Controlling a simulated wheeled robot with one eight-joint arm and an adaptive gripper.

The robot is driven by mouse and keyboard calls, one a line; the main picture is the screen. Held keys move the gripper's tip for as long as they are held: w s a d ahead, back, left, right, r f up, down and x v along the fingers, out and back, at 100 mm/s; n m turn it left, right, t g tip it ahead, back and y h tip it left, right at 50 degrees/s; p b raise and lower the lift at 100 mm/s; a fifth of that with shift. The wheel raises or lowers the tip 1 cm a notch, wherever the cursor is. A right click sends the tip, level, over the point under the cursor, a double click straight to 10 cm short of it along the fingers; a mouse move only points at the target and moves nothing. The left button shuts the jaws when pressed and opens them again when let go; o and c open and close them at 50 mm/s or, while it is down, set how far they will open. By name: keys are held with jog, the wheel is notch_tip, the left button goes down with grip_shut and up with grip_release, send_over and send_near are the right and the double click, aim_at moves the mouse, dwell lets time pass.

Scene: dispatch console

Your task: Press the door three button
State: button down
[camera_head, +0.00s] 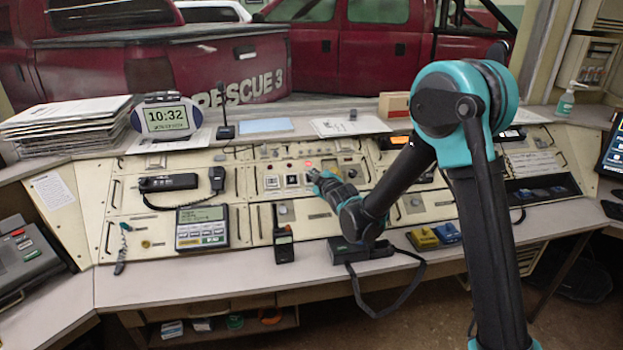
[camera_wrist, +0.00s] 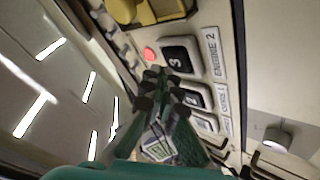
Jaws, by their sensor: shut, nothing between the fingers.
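The door three button is a dark square key marked 3 in a pale frame (camera_wrist: 181,50), in the upper middle of the wrist view, with a label reading ENGINE 2 beside it. A button marked 2 (camera_wrist: 197,96) lies below it in that view, partly behind my fingers. My gripper (camera_wrist: 162,84) is shut and empty, its fingertips at the lower edge of button 3. I cannot tell whether they touch it. In the head view my gripper (camera_head: 314,176) is at the console's row of square buttons and hides part of it.
A red lamp (camera_wrist: 150,54) is lit beside button 3. A radio handset (camera_head: 283,245) stands below the row, and a keypad display unit (camera_head: 202,228) lies to the left. A desk microphone (camera_head: 225,130) and a clock (camera_head: 166,118) stand on the upper ledge.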

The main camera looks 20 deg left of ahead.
jog(key=shift+r, duration=0.1)
jog(key=shift+s+d+r, duration=0.25)
jog(key=shift+s+r, duration=0.15)
jog(key=shift+r, duration=0.3)
jog(key=shift+s+d+r, duration=0.2)
jog(key=shift+s+r, duration=0.2)
jog(key=shift+r, duration=0.25)
jog(key=shift+s+d+r, duration=0.25)
jog(key=shift+s+r, duration=0.15)
jog(key=shift+r, duration=0.3)
notch_tip(320, 180, up, 8)
dwell(0.5)
